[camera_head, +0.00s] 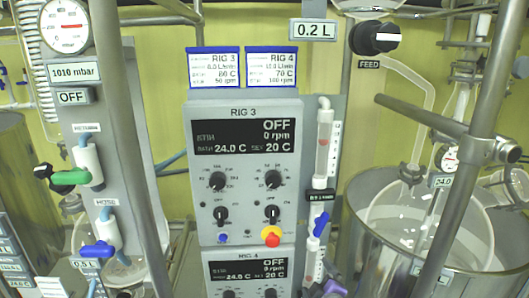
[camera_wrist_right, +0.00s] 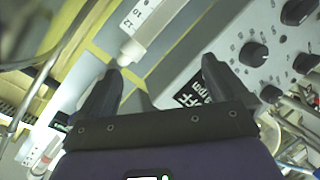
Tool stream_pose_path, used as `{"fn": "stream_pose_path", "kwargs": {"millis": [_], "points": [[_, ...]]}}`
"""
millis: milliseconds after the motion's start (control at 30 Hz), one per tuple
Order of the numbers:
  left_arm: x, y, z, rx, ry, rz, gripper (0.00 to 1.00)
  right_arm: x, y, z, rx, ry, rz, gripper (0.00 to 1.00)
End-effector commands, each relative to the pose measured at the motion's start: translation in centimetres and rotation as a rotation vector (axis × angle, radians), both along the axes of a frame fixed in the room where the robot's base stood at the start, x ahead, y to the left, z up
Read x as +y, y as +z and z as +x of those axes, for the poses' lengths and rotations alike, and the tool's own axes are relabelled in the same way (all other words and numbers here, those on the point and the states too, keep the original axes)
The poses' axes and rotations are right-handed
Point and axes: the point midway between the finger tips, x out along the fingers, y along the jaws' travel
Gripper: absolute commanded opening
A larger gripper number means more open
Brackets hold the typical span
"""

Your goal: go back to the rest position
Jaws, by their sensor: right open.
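My right gripper (camera_wrist_right: 161,68) shows in the right wrist view with its two dark fingers spread apart and nothing held between them. A white tube with scale marks (camera_wrist_right: 152,32) lies beyond the fingers, its lower end close to the left fingertip; I cannot tell whether they touch. A grey panel with black knobs (camera_wrist_right: 253,54) is beyond the right finger. In the head view only a small purple part at the bottom edge (camera_head: 334,288) looks like my right gripper. My left gripper is not in view.
The RIG 3 control box (camera_head: 246,170) stands in the middle, with a RIG 4 box (camera_head: 248,269) below. A flow tube (camera_head: 323,150) with a blue valve (camera_head: 321,223) is beside it. A glass vessel in a metal bath (camera_head: 371,215) stands right. Steel poles (camera_head: 462,160) cross in front.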

Motion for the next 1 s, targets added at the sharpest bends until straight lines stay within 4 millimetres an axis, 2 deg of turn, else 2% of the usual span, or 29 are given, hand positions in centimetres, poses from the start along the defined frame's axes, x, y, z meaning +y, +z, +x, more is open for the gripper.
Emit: {"fn": "stream_pose_path", "kwargs": {"millis": [33,100,167,200,267,300,433,500,600,700,800,1000], "points": [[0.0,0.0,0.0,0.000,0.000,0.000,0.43,0.1,-4.3,-1.0,0.108,-0.022,0.069,1.00],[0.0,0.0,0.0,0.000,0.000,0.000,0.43,0.3,-9.5,-2.7,0.249,-0.068,0.182,1.00],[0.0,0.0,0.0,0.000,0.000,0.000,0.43,0.7,-13.7,-4.7,0.371,-0.120,0.282,1.00],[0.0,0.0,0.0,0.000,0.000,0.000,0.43,0.9,-16.4,-6.3,0.454,-0.161,0.348,1.00],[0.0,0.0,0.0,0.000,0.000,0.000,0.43,1.3,-20.2,-8.9,0.578,-0.231,0.448,1.00],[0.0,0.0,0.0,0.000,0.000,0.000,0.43,1.6,-22.6,-10.8,0.661,-0.286,0.516,1.00],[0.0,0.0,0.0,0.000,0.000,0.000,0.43,3.2,-28.8,-17.9,0.923,-0.489,0.727,1.00],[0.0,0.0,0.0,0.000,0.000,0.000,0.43,4.3,-31.0,-21.5,1.044,-0.601,0.822,1.00],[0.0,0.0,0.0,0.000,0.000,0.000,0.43,5.8,-32.8,-25.6,1.180,-0.740,0.928,1.00],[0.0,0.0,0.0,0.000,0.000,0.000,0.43,6.8,-33.6,-28.2,1.265,-0.836,0.993,1.00],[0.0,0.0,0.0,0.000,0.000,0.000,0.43,7.3,-33.8,-29.3,1.301,-0.883,1.023,1.00],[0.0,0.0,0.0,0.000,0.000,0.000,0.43,7.4,-33.8,-29.5,1.305,-0.889,1.027,1.00]]}}
